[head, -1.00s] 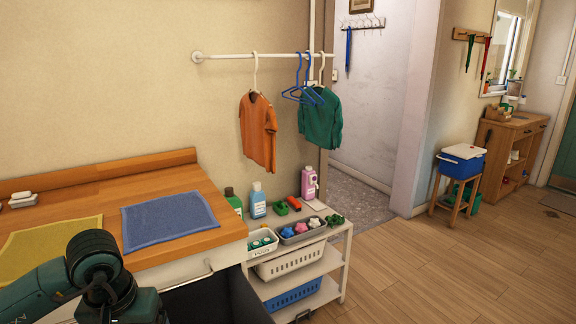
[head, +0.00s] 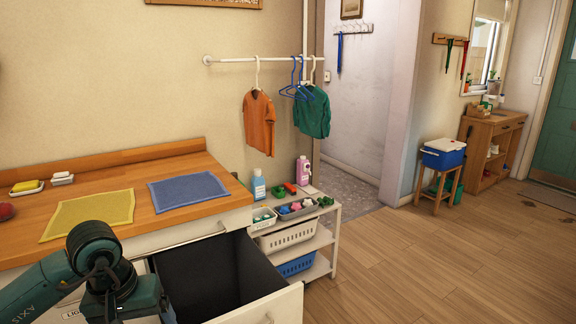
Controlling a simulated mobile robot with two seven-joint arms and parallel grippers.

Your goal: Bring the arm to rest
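My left arm (head: 95,265) comes in from the lower left, bent, in front of the wooden counter and the open drawer. Its far end runs out of the bottom of the picture, so my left gripper cannot be seen. My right arm and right gripper do not show. An open drawer (head: 272,308) with a dark inside stands pulled out below the counter, to the right of the arm.
The wooden counter (head: 150,168) holds a yellow mat (head: 92,214), a blue mat (head: 188,190) and soap dishes. A white shelf cart (head: 330,238) stands beyond the drawer. Shirts hang from a rail (head: 235,60). Floor (head: 430,255) at right is clear.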

